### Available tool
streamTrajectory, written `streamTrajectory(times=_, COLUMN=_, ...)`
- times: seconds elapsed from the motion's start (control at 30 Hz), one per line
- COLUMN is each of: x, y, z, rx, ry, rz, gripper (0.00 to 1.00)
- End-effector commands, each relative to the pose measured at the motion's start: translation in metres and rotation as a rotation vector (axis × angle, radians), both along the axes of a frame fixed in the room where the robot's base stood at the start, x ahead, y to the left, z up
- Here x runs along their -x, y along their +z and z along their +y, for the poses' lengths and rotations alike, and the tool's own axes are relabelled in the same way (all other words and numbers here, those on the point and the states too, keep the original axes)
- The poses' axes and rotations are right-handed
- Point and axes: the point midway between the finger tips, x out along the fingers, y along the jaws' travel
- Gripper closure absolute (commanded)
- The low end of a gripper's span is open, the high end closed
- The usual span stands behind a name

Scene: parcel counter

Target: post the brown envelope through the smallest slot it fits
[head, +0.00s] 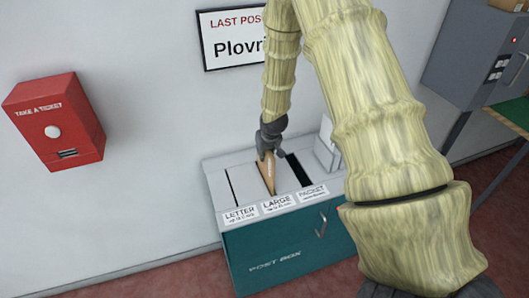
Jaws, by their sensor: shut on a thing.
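A brown envelope (266,171) hangs from my gripper (266,152), which is shut on its upper end. The envelope is on edge over the middle slot of the teal post box (277,262); I cannot tell how far, if at all, its lower edge is inside. Labels on the box's front lip read LETTER (240,215), LARGE (277,204) and PACKET (313,192). The letter slot (230,187) is a thin line on the left. The packet slot (299,169) is a wide dark opening on the right. The large slot is mostly hidden by the envelope.
A red ticket dispenser (56,119) is on the wall at left. A sign (232,38) hangs above the box, partly covered by my arm. A white upright block (327,147) stands at the box's right end. A grey cabinet (476,52) is at upper right.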

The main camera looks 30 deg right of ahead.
Motion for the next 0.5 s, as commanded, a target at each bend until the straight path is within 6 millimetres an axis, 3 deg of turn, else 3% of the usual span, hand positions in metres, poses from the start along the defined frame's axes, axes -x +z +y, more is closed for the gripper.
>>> streamTrajectory(times=0.07, x=-0.0001, y=0.0003, z=0.0000, rx=0.000, ry=0.000, rz=0.000, gripper=1.00)
streamTrajectory(times=0.1, x=-0.0001, y=0.0003, z=0.0000, rx=0.000, ry=0.000, rz=0.000, gripper=0.85)
streamTrajectory(times=0.23, x=-0.0001, y=0.0003, z=0.0000, rx=0.000, ry=0.000, rz=0.000, gripper=0.62)
streamTrajectory(times=0.5, x=0.0001, y=0.0002, z=0.0000, rx=0.000, ry=0.000, rz=0.000, gripper=0.62)
